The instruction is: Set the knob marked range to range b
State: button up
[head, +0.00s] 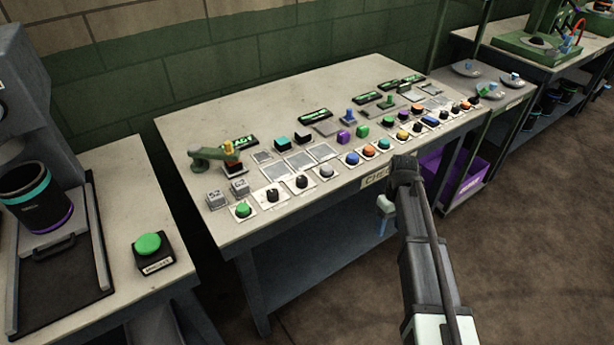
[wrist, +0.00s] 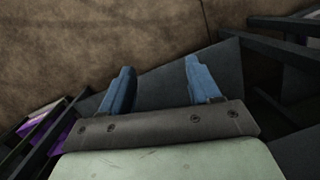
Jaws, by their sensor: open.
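Two black knobs stand on white plates along the front row of the control table (head: 190,125), a left one (head: 272,195) and a right one (head: 302,181). Their lettering is too small to read, so I cannot tell which is marked range or where either points. My gripper (head: 384,212) hangs in front of the table's front edge, to the right of both knobs and apart from them. In the wrist view my gripper (wrist: 159,66) has its two blue fingers spread with nothing between them. No knob shows in that view.
Several coloured buttons, such as a green one (head: 243,210) and a blue one (head: 352,158), crowd the front row. A green lever device (head: 208,157) stands at the left. A side table (head: 150,190) with a green button (head: 148,244) is at far left. A purple bin (head: 462,170) sits right.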

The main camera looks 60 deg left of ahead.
jog(key=s+a+r+n, duration=0.2)
jog(key=s+a+r, duration=0.2)
jog(key=a+r, duration=0.3)
jog(key=s+a+r+n, duration=0.1)
jog(key=s+a+r, duration=0.3)
jog(key=a+r, duration=0.3)
jog(key=n+t+y, duration=0.1)
jog(key=n, duration=0.2)
send_near(302, 179)
notch_tip(302, 179, down, 9)
jog(key=shift+d, duration=0.15)
jog(key=c, duration=1)
